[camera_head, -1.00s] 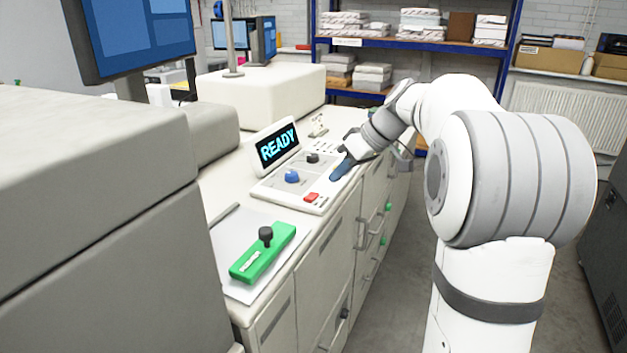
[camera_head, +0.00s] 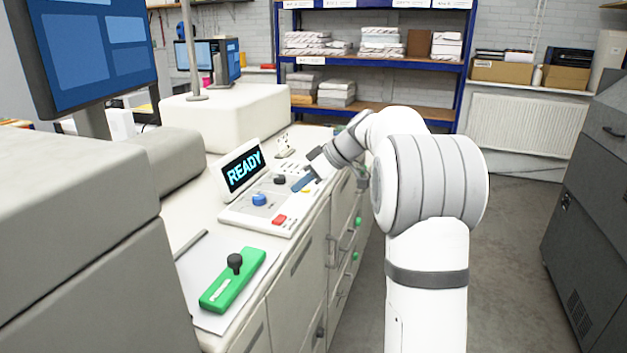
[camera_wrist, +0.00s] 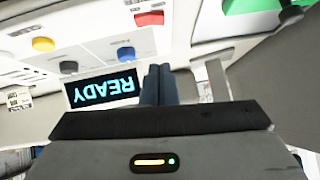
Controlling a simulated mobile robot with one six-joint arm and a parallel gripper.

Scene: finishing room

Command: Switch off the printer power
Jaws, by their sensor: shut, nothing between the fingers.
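A white control panel (camera_head: 240,217) on the counter carries a tilted display (camera_head: 243,172) that reads READY. On the panel are a blue knob (camera_head: 259,200), a black knob (camera_head: 280,179), a red button (camera_head: 279,219) and a yellow button (camera_head: 306,190). In the wrist view the panel is upside down, with the red button (camera_wrist: 150,18), blue knob (camera_wrist: 125,53), black knob (camera_wrist: 68,67) and yellow button (camera_wrist: 43,44). My gripper (camera_head: 297,187) is shut and empty, above the panel's right side near the yellow button. Its closed fingers (camera_wrist: 158,72) show beside the display. No power label is readable.
A green block with a black knob (camera_head: 232,280) lies on a pale sheet on the counter in front. A large grey housing (camera_head: 80,230) fills the left. Drawers with handles line the counter front. Open floor (camera_head: 510,240) lies to the right.

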